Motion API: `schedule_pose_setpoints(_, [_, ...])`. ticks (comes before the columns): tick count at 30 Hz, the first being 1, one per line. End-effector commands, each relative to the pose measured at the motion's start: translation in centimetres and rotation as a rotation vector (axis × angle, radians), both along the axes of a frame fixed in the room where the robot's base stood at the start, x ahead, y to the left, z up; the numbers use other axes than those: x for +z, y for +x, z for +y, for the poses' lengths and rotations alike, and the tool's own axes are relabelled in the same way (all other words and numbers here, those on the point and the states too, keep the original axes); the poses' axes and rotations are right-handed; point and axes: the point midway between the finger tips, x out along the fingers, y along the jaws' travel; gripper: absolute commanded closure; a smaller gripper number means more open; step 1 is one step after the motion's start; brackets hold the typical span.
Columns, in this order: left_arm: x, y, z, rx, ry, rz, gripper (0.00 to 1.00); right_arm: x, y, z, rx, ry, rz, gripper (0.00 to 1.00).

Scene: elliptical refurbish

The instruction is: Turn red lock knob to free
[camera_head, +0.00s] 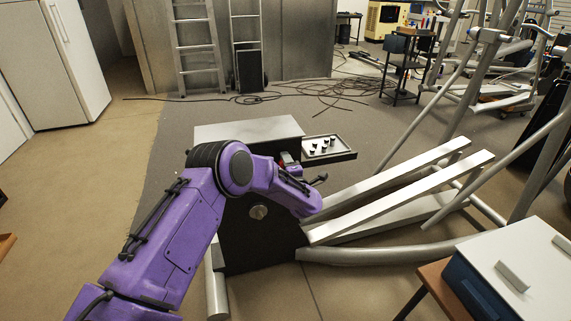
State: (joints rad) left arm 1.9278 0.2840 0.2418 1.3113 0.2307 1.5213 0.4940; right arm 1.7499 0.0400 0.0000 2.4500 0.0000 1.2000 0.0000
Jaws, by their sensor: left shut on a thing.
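My left arm is purple and reaches in from the lower left across the housing. My left gripper (291,167) is at the red knob and shut on it; the fingertips are largely hidden by the wrist, so the knob's angle cannot be told. My right gripper is not in view.
A black tray (330,150) with several small knobs stands just behind the housing. Two pale rails (400,195) run to the right from it. Cables (300,100) lie on the floor behind; open floor is at left.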

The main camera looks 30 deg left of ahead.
Motion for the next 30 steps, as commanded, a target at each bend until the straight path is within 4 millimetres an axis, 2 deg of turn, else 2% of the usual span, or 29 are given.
schedule_pose_setpoints(18, [0.17,0.19,-0.24,-0.007,0.014,0.012,0.86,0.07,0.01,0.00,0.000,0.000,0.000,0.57])
schedule_pose_setpoints(19, [0.17,0.20,-0.25,-0.008,0.014,0.012,0.45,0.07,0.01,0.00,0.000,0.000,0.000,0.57])
schedule_pose_setpoints(20, [0.16,0.20,-0.25,-0.008,0.014,0.012,0.36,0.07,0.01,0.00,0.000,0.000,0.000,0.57])
schedule_pose_setpoints(21, [0.15,0.17,-0.23,-0.007,0.013,0.012,0.32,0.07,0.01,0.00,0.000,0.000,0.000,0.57])
schedule_pose_setpoints(30, [0.08,-0.21,-0.23,-0.002,0.012,0.014,0.32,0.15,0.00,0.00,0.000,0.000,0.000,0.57])
